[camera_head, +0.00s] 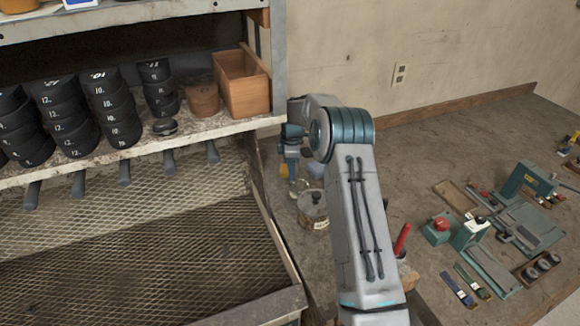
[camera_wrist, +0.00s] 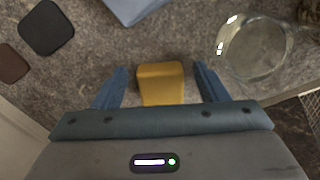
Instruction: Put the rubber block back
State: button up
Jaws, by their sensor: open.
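A yellow block (camera_wrist: 161,83) with rounded edges sits on the worktop in the wrist view; it may be the rubber block. A small yellow patch (camera_head: 284,171) shows in the head view below my gripper (camera_head: 291,168). In the wrist view my gripper (camera_wrist: 161,73) is open, with one blue finger on each side of the yellow block and a gap on both sides. The near end of the block is hidden by the gripper body. A black rounded-square block (camera_wrist: 46,28) lies at the upper left of the wrist view, apart from the fingers.
A round glass dish (camera_wrist: 252,45) lies right of the fingers. A pale blue item (camera_wrist: 135,8) and a brown piece (camera_wrist: 10,62) lie nearby. A lidded tin (camera_head: 313,208) stands near my arm. The shelf holds black rolls and a wooden box (camera_head: 242,82); tools (camera_head: 500,230) lie at right.

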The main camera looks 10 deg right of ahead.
notch_tip(320, 180, up, 8)
jog(key=p, duration=0.2)
jog(key=shift+f+p, duration=0.1)
jog(key=shift+p, duration=0.2)
